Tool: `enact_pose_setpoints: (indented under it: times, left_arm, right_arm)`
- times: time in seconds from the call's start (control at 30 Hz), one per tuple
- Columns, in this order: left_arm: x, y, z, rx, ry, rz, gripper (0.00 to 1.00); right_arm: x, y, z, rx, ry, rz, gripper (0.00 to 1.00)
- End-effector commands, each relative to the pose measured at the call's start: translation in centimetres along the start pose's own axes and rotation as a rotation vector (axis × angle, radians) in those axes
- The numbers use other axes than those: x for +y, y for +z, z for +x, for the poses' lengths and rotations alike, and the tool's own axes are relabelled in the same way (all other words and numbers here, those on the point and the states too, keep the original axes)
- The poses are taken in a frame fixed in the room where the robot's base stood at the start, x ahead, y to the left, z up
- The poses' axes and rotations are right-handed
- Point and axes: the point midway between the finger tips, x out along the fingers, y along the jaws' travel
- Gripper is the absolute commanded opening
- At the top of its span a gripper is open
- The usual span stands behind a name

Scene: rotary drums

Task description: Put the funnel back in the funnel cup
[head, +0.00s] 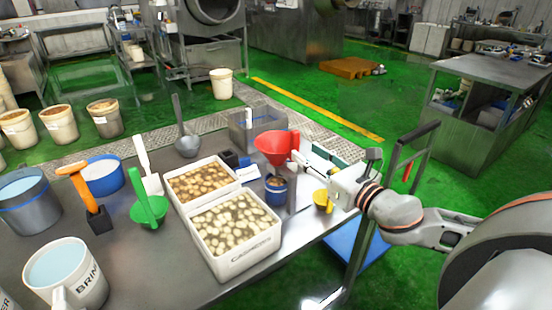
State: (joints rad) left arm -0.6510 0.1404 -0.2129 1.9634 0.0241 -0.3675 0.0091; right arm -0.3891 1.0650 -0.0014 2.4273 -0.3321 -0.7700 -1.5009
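The red funnel (272,148) is in the middle of the head view, wide mouth up and roughly upright. My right gripper (296,156) reaches in from the right, its fingertips at the funnel's red handle side. It appears shut on the funnel, though the contact is small in the picture. A small blue cup (277,191) stands on the table just below and in front of the funnel; brownish contents show in it. I cannot tell for sure whether this is the funnel cup. The funnel's lower end is apart from its rim. My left gripper is not in view.
Two white trays of round pieces (233,241) stand left of the cup. A metal bin (240,136) and a black block (229,158) stand behind. A yellow cup (322,201) is below my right gripper. A green scoop (150,211) and white jug (66,275) are left.

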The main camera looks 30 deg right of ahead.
Motion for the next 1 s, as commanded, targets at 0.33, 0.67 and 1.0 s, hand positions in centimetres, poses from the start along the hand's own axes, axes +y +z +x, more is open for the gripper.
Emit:
enact_pose_setpoints:
  times: [0.33,0.67,1.0]
  left_arm:
    - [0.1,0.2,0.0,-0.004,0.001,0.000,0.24]
    - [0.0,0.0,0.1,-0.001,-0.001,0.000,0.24]
    - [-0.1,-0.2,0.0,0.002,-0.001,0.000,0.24]
  right_arm:
    - [0.0,-0.1,1.3,0.000,-0.001,0.002,0.36]
    - [0.5,-0.6,4.4,-0.002,-0.002,0.004,0.36]
    - [0.5,-0.8,6.2,0.002,0.000,0.003,0.36]
